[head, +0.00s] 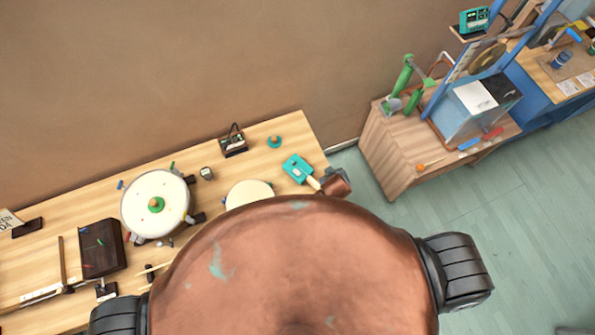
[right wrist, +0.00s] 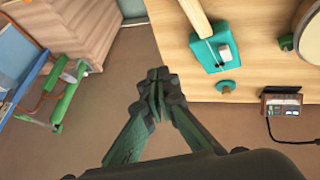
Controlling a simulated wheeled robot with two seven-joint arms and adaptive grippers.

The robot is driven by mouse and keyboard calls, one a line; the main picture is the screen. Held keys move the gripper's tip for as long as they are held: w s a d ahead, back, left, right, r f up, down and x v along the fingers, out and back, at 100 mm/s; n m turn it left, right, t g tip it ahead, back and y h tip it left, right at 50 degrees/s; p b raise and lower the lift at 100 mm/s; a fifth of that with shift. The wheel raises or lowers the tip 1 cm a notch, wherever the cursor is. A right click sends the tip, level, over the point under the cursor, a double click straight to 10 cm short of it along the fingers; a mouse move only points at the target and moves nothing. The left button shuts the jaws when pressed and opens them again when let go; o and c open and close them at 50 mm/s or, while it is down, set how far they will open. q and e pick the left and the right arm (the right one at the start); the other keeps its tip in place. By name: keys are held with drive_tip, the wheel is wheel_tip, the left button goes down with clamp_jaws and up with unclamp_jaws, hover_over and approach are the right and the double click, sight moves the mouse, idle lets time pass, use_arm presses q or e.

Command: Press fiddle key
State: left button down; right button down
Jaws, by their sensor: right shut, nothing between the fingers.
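The fiddle is a teal box with a pale wooden neck. In the head view the teal box (head: 297,168) lies near the table's right end, its neck pointing down and right. In the right wrist view the teal box (right wrist: 207,55) is at upper right, with a whitish key (right wrist: 225,52) on it. My right gripper (right wrist: 157,80) is shut and empty, fingertips together. In that view it appears left of the teal box, beside the table edge and apart from the key. My left gripper is not in view.
A white round drum (head: 150,218) and a pale disc (head: 249,192) are on the wooden table. A small device (head: 233,143) and a teal knob (head: 274,142) are near its back edge. A wooden cabinet (head: 390,150) stands across a gap. A large copper-brown shape hides the table's front.

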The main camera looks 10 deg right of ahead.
sight(297, 173)
drive_tip(key=w+a+f+n+t, duration=0.2)
drive_tip(key=w+a+n+t, duration=0.1)
drive_tip(key=w+a, duration=0.6)
drive_tip(key=a+n, duration=0.1)
drive_tip(key=a, duration=0.2)
drive_tip(key=shift+w+f+n+y, duration=0.3)
drive_tip(key=shift+f, duration=0.1)
wheel_tip(297, 173, down, 9)
drive_tip(key=b, duration=0.7)
drive_tip(key=shift+r, duration=0.1)
drive_tip(key=shift+b, duration=0.3)
drive_tip(key=shift+f, duration=0.4)
